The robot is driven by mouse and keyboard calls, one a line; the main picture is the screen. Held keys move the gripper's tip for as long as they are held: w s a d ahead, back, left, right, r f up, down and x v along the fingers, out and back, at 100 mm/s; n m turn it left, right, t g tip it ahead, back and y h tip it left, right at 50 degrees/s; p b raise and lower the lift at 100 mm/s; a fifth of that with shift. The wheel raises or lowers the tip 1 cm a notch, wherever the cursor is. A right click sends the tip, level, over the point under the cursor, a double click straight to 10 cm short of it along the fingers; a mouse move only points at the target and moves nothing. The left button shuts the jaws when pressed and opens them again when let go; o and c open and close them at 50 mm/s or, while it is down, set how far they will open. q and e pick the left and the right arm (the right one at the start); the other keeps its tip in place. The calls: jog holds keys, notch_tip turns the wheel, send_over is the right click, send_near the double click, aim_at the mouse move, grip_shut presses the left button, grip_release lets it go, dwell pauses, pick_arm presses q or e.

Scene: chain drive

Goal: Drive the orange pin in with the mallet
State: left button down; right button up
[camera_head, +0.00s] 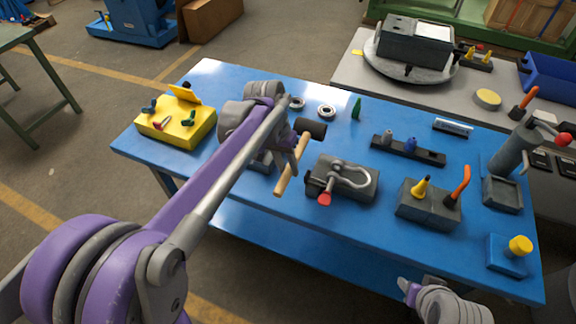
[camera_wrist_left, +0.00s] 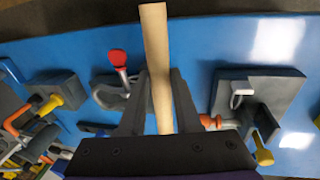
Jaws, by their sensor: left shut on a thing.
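My left gripper (camera_head: 293,158) is shut on the light wooden handle of the mallet (camera_head: 283,180). The dark mallet head (camera_head: 312,128) is above the table, on the far side of the gripper. In the left wrist view the handle (camera_wrist_left: 157,50) stands between the two dark fingers (camera_wrist_left: 160,105). An orange pin (camera_wrist_left: 213,122) lies sideways at a grey fixture (camera_wrist_left: 268,85), right of the handle there. How deep it sits I cannot tell. In the head view my arm mostly hides that fixture (camera_head: 262,162). My right gripper (camera_head: 408,290) is low at the right, only partly visible.
A grey block with a shackle and red-ended pin (camera_head: 325,199) is right of the mallet. A yellow box (camera_head: 178,130) is at the left. A dark block with yellow and orange tools (camera_head: 430,207) is at the right. The blue table's (camera_head: 230,215) near edge is fairly clear.

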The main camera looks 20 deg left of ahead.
pick_arm(q)
jog(key=shift+w, duration=0.2)
jog(key=shift+r, duration=0.1)
pick_arm(e)
jog(key=shift+w, duration=0.15)
pick_arm(q)
jog(key=shift+s, duration=0.2)
jog(key=shift+a+b+x, duration=0.3)
jog(key=shift+b+x, duration=0.5)
jog(key=shift+x, duration=0.65)
jog(key=shift+a+b+x, duration=0.3)
jog(key=shift+b+x, duration=0.55)
jog(key=shift+x, duration=0.65)
jog(key=shift+a+b+x, duration=0.3)
jog(key=shift+b+x, duration=0.5)
jog(key=shift+x, duration=0.65)
pick_arm(e)
notch_tip(320, 180, down, 7)
jog(key=s, duration=0.2)
jog(key=shift+s+r+g, duration=0.15)
jog(key=shift+s+g, duration=0.1)
jog(key=shift+g, duration=0.05)
